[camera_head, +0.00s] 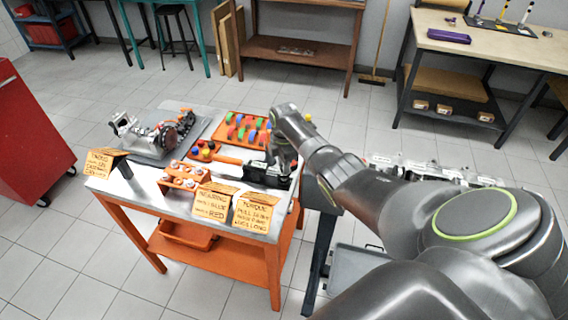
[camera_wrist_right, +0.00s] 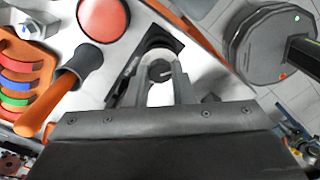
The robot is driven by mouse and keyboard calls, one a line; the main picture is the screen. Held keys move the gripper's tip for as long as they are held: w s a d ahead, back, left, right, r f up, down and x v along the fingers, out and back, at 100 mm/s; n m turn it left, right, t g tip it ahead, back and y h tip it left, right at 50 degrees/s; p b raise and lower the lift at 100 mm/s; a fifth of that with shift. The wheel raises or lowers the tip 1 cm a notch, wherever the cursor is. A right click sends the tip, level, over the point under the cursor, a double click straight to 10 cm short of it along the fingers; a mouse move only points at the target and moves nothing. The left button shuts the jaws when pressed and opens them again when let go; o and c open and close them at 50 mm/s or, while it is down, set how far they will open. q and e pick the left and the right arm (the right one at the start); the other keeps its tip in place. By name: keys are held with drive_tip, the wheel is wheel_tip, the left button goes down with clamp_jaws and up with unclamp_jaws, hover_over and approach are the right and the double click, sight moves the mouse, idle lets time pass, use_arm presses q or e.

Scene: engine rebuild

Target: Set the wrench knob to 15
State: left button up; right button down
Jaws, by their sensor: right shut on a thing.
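My right gripper (camera_head: 284,168) reaches down over the right end of the metal-topped work cart. In the right wrist view its two fingers (camera_wrist_right: 158,72) are shut on a small dark round piece, apparently the wrench knob (camera_wrist_right: 158,44), beside a black block. In the head view the black block (camera_head: 262,174) is partly hidden by my gripper. An orange handle (camera_head: 229,160) lies to its left; in the right wrist view an orange handle with a dark shaft (camera_wrist_right: 80,66) lies left of the fingers. The knob's reading cannot be made out. My left gripper is not in view.
An orange tray of coloured pieces (camera_head: 219,132) lies behind the handle. An engine part (camera_head: 160,135) stands at the back left. Yellow instruction cards (camera_head: 214,200) stand along the front edge. In the wrist view a red disc (camera_wrist_right: 103,20) is near the fingers.

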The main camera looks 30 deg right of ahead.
drive_tip(key=shift+n, duration=0.4)
drive_tip(key=c, duration=1.2)
unclamp_jaws()
drive_tip(key=shift+c, duration=0.2)
wheel_tip(320, 180, up, 18)
drive_tip(key=b, duration=0.1)
drive_tip(key=shift+f, duration=0.25)
drive_tip(key=shift+f, duration=0.15)
